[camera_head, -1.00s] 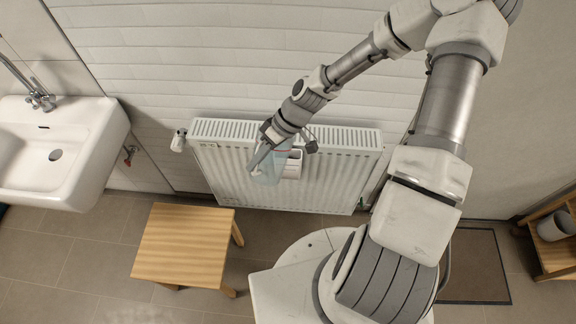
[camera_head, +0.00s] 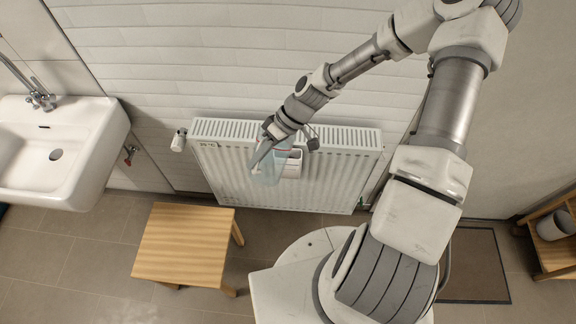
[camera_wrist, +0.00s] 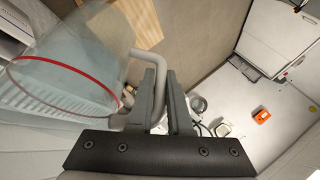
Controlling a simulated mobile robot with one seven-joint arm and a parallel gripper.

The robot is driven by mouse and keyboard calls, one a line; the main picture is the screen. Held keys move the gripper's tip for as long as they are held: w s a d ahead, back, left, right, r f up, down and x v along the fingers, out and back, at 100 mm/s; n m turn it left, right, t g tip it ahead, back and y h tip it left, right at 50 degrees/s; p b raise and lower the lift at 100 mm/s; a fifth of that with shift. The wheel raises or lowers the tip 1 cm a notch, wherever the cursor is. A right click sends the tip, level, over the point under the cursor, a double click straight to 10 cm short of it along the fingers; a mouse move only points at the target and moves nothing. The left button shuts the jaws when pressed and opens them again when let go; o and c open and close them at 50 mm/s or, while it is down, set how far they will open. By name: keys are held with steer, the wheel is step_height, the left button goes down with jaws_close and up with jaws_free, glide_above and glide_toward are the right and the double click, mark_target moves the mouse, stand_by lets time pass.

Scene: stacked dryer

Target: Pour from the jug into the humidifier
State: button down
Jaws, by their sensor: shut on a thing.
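The jug (camera_head: 268,167) is clear and bluish. In the head view it hangs from my gripper (camera_head: 263,151) in front of the radiator. In the wrist view the jug (camera_wrist: 75,70) fills the left side, with a red line around it and a pale curved handle (camera_wrist: 133,62). My gripper (camera_wrist: 160,78) is shut on this handle. The humidifier is a small white container (camera_head: 292,165) on the radiator's front, just right of the jug and partly hidden behind it. I cannot tell whether the jug touches it, or whether water is running.
The white radiator (camera_head: 335,175) stands against the tiled wall, with a valve (camera_head: 179,140) at its left end. A wooden stool (camera_head: 185,243) stands in front to the left. A sink (camera_head: 50,145) is at far left, a wooden shelf (camera_head: 553,255) at far right.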

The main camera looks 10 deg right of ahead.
steer(key=shift+w+d+r+g+y, duration=0.1)
steer(key=shift+w+r+g+y, duration=0.1)
steer(key=shift+g+y, duration=0.1)
stand_by(0.8)
steer(key=shift+w+d+r+g+y, duration=0.2)
steer(key=shift+w+g+y, duration=0.1)
steer(key=shift+g, duration=0.1)
steer(key=shift+d+m, duration=0.1)
steer(key=shift+m, duration=0.2)
stand_by(0.5)
steer(key=shift+w+d+g+y+b, duration=0.25)
steer(key=shift+w+g+y+b, duration=0.15)
steer(key=shift+y+b, duration=0.15)
steer(key=shift+w+d, duration=0.1)
steer(key=shift+d, duration=0.05)
stand_by(0.7)
steer(key=shift+w+d+g+y+b, duration=0.25)
steer(key=shift+g+y+b, duration=0.1)
steer(key=shift+b, duration=0.2)
steer(key=shift+w+d+r+m, duration=0.1)
steer(key=shift+w+m, duration=0.05)
steer(key=shift+m, duration=0.15)
stand_by(0.5)
